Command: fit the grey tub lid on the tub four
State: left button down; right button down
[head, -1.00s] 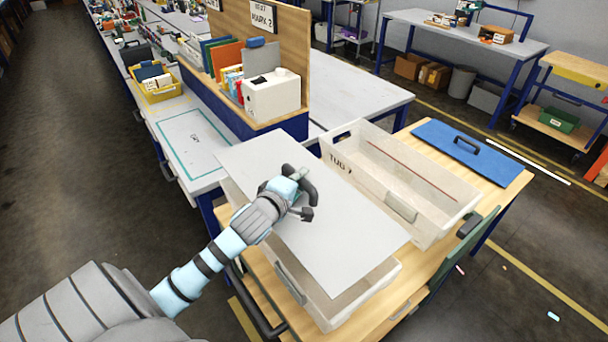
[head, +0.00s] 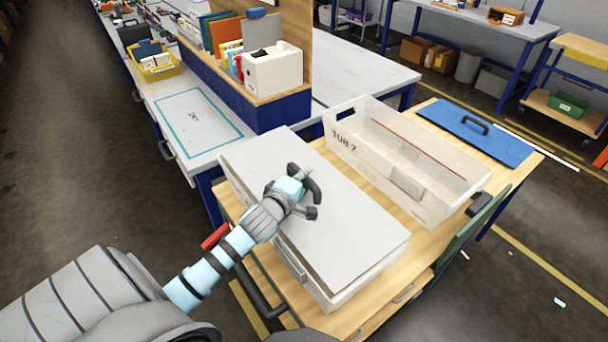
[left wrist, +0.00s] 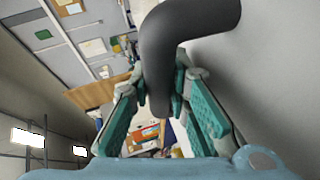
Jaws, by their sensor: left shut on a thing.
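The grey tub lid (head: 345,225) is a flat panel with a dark curved handle. It lies over a pale, translucent tub (head: 350,297) on the near side of the wooden cart top. Its edges run roughly along the tub's rim, with a narrow strip of tub wall showing at the near end; I cannot tell whether it is seated. No number is readable on this tub. My left gripper (head: 303,197) is shut on the lid's handle, which also shows between the fingers in the left wrist view (left wrist: 160,65). My right gripper is not in view.
An open tub marked "TUB 7" (head: 405,185) stands just behind and right of the lidded tub. A blue lid with a black handle (head: 490,140) lies at the cart's far right. A bench with a wooden divider and a white box (head: 272,72) stands behind left.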

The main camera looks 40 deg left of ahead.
pick_arm(q)
jog(key=c, duration=1.4)
grip_release()
jog(key=shift+s+r, duration=0.1)
jog(key=shift+r, duration=0.05)
jog(key=shift+c, duration=0.2)
jog(key=shift+s, duration=0.1)
jog(key=v, duration=1.2)
